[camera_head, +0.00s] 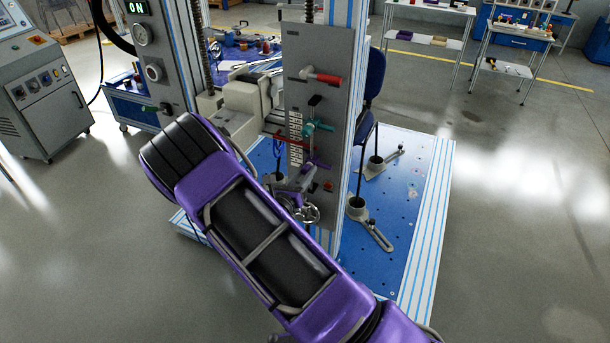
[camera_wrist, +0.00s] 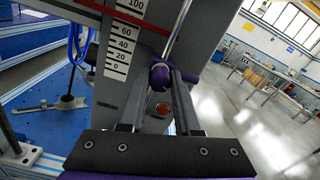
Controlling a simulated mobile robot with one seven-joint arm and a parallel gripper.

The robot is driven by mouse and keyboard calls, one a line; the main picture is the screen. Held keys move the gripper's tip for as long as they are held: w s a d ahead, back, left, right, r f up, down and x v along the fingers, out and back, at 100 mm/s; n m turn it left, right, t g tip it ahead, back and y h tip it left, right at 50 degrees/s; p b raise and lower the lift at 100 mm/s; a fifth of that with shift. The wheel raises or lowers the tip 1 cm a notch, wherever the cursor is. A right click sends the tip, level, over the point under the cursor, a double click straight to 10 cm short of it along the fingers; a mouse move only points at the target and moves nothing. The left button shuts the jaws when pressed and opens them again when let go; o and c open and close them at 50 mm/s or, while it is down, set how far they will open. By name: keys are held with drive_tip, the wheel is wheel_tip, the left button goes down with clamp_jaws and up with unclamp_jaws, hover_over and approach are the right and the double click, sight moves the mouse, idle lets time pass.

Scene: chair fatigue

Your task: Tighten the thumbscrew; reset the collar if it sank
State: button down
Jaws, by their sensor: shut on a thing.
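A round purple knob (camera_wrist: 160,76), which looks like the thumbscrew, sits between my fingertips in the wrist view. My gripper (camera_wrist: 161,80) is shut on it. A purple bar shows behind the right finger, and a bright rod rises above the knob. The upright white scale (camera_wrist: 118,45) stands left of the knob, with a red bar (camera_wrist: 110,16) crossing its upper part. In the head view my gripper (camera_head: 307,177) is low on the grey panel. A teal part (camera_head: 318,127), possibly the collar, is above it beside the scale (camera_head: 296,140). My arm hides some of the lower panel.
A red-handled lever (camera_head: 325,78) juts from the grey panel (camera_head: 320,50) above. A small handwheel (camera_head: 305,211) is close below my gripper. A blue perforated base (camera_head: 405,200) carries clamped feet at right.

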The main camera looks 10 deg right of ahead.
drive_tip(key=shift+m+b, duration=0.3)
drive_tip(key=shift+m, duration=0.9)
drive_tip(key=c, duration=0.6)
unclamp_jaws()
drive_tip(key=v, duration=1.7)
drive_tip(key=shift+s+a, duration=0.15)
drive_tip(key=shift+s, duration=0.05)
drive_tip(key=shift+r, duration=0.2)
